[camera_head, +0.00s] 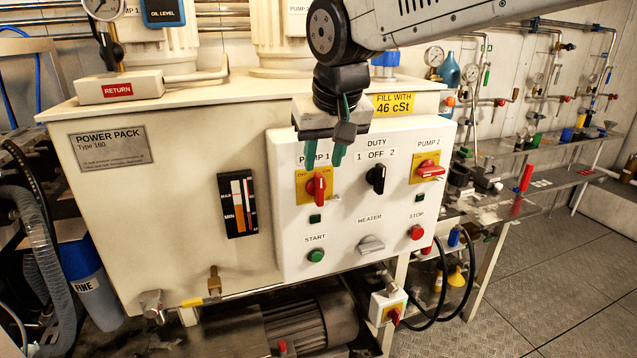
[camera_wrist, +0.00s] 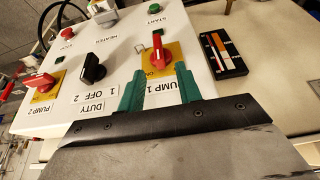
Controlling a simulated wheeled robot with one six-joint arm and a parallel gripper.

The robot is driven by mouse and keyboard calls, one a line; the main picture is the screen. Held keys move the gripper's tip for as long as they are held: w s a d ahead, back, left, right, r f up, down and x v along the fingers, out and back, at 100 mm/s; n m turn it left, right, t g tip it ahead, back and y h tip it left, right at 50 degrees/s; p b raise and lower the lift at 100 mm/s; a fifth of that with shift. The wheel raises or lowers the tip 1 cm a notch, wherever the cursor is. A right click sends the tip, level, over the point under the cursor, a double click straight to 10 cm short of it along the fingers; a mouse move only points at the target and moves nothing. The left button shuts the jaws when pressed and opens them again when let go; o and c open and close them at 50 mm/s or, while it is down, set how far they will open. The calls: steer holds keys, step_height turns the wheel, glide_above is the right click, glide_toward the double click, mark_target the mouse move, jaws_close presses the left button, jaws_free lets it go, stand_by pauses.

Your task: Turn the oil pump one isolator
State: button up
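The pump 1 isolator is a red rotary handle (camera_head: 317,187) on a yellow plate, at the left of the white control panel. Its handle stands roughly upright. In the wrist view the red handle (camera_wrist: 159,52) lies just beyond my fingertips, roughly in line with the gap between them. My gripper (camera_head: 325,152) has green fingers and hangs in front of the panel, just above the isolator, covering part of the PUMP 1 label. In the wrist view my gripper (camera_wrist: 158,82) is open, its fingers apart with nothing between them.
The black duty switch (camera_head: 376,178) is right of the isolator, and the red pump 2 handle (camera_head: 430,170) lies nearly level farther right. Below are a green start button (camera_head: 316,255), grey heater knob (camera_head: 371,244) and red stop button (camera_head: 417,232). An oil gauge (camera_head: 238,205) is at left.

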mark_target(321, 176)
steer(key=x, duration=0.7)
steer(key=shift+f, duration=0.1)
jaws_close()
